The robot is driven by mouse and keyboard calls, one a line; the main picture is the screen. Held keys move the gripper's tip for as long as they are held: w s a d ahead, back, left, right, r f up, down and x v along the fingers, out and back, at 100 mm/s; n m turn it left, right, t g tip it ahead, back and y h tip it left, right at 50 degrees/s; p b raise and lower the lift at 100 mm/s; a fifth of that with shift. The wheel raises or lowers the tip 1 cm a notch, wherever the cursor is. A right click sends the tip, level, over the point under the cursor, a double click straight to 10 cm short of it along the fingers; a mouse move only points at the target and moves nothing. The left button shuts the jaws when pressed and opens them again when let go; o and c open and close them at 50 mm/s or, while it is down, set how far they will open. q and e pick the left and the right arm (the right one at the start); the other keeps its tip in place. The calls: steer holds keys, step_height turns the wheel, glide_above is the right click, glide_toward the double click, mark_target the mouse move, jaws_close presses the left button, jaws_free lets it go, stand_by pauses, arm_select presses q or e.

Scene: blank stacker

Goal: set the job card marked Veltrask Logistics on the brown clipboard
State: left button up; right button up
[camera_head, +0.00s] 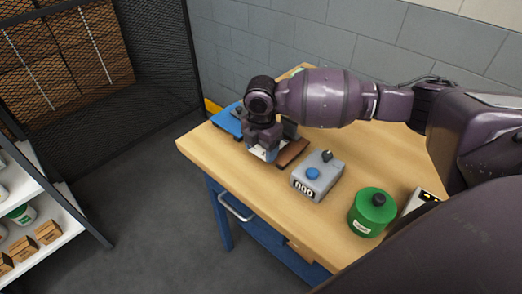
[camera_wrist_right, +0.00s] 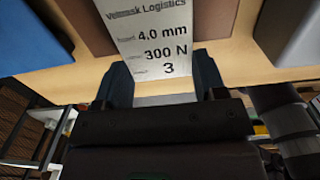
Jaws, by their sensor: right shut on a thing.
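The white job card (camera_wrist_right: 150,40) reads Veltrask Logistics, 4.0 mm, 300 N and 3 in the right wrist view. My right gripper (camera_wrist_right: 163,78) is shut on its near end. In the head view this gripper (camera_head: 267,145) is low over the table, with part of the card (camera_head: 262,153) showing below it. The brown clipboard (camera_head: 293,152) lies just right of the gripper. In the wrist view the card's far part overlaps the brown clipboard (camera_wrist_right: 82,18); I cannot tell whether they touch. My left gripper is not in view.
A blue board (camera_head: 227,121) lies left of the gripper. A grey box (camera_head: 318,175) with a blue button and a counter stands right of the brown clipboard. A green canister (camera_head: 372,212) stands farther right on the wooden table (camera_head: 240,172). Shelves with cartons stand at the left.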

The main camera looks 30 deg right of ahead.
steer(key=shift+f, duration=0.5)
